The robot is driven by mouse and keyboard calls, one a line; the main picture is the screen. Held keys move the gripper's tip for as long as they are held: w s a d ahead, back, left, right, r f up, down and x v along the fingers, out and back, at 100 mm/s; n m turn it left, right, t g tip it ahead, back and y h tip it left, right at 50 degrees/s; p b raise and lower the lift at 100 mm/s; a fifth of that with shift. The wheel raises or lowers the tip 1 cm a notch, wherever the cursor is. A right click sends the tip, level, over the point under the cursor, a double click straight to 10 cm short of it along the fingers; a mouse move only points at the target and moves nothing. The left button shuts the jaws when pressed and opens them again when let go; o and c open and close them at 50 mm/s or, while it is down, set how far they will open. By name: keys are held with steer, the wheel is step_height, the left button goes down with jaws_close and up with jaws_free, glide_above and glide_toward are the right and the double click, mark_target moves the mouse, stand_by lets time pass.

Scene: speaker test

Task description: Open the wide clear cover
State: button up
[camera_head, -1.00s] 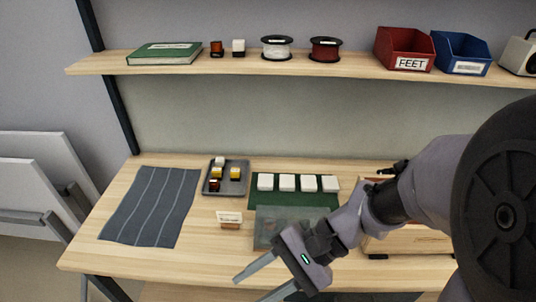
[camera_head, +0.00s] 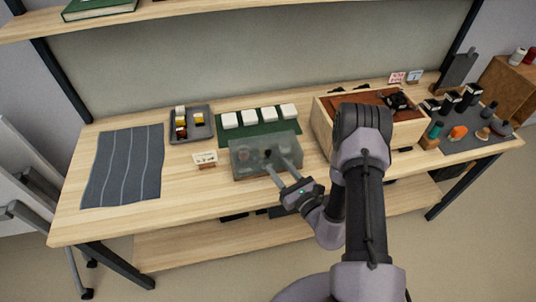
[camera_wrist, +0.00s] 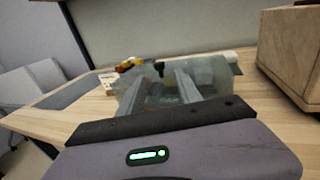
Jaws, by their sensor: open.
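The wide clear cover (camera_head: 248,160) is a see-through grey box shape at the table's front middle, with a small dark knob (camera_head: 268,153) on it. It also shows in the wrist view (camera_wrist: 215,78), with the dark knob (camera_wrist: 158,68) beyond my fingers. Blurred shapes show through it. My gripper (camera_head: 278,166) is open, its two fingers reaching over the front of the cover, one on each side of the knob. In the wrist view the space between the fingers (camera_wrist: 157,84) holds nothing gripped. I cannot tell whether the fingers touch the cover.
A green mat (camera_head: 230,137) with several white blocks lies behind the cover. A grey tray (camera_head: 203,136) and a small label card (camera_head: 205,158) stand left of it. A wooden box (camera_head: 405,136) stands close on the right. A grey striped cloth (camera_head: 123,165) lies at left.

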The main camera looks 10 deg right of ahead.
mark_target(270, 156)
steer(key=x, duration=0.7)
steer(key=shift+w+a+b, duration=0.1)
steer(key=shift+w+b, duration=0.15)
steer(key=shift+b, duration=0.05)
jaws_close()
stand_by(1.0)
